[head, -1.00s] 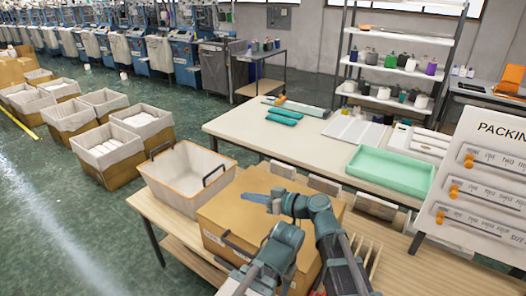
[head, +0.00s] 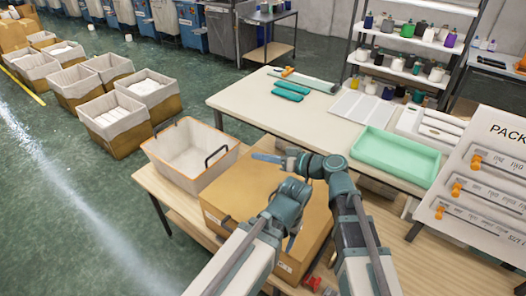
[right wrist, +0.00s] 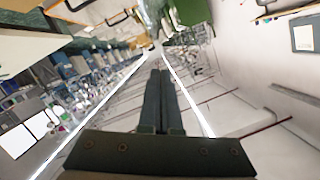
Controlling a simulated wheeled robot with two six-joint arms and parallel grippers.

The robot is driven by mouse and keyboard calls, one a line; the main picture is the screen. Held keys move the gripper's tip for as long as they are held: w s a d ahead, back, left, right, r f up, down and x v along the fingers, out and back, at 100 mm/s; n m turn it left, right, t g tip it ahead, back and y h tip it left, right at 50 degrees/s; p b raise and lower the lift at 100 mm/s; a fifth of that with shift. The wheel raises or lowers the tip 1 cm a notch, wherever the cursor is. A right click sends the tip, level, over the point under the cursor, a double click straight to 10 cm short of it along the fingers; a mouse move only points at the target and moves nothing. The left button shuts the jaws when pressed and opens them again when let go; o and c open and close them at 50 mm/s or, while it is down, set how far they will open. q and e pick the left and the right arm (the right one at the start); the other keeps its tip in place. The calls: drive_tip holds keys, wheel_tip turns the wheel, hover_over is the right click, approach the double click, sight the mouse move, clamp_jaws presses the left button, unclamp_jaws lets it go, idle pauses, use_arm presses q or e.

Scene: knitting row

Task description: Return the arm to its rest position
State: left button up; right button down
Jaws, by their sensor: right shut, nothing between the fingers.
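My right arm reaches up from the bottom of the head view and bends left at the wrist. My right gripper (head: 264,157) points left, over the far edge of a cardboard box (head: 235,190). In the right wrist view its two fingers (right wrist: 162,75) lie together, shut with nothing between them. My left arm comes in from the lower left and bends in front of the box. Its gripper is mostly hidden behind the arm, so I cannot tell its state.
The box stands on a wooden bench (head: 155,187) beside a white bin with an orange rim (head: 168,160). Behind is a table (head: 245,98) with a green tray (head: 400,158). A packing board (head: 490,190) stands at right.

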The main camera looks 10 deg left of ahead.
drive_tip(key=s+d+f+m+g+h, duration=0.3)
drive_tip(key=d+f+h, duration=0.4)
drive_tip(key=d+f, duration=0.6)
drive_tip(key=s+d+f+m+h, duration=0.2)
drive_tip(key=s+d+m+h, duration=0.15)
drive_tip(key=d, duration=0.65)
drive_tip(key=s+d+f+m+h, duration=0.25)
drive_tip(key=s+d+h, duration=0.2)
drive_tip(key=d, duration=0.45)
drive_tip(key=s+a+n+g+h+b, duration=0.1)
drive_tip(key=s+a+n, duration=0.2)
drive_tip(key=a, duration=0.7)
drive_tip(key=shift+s+a+f+n, duration=0.35)
drive_tip(key=shift+s+f+n, duration=0.1)
drive_tip(key=shift+s, duration=0.5)
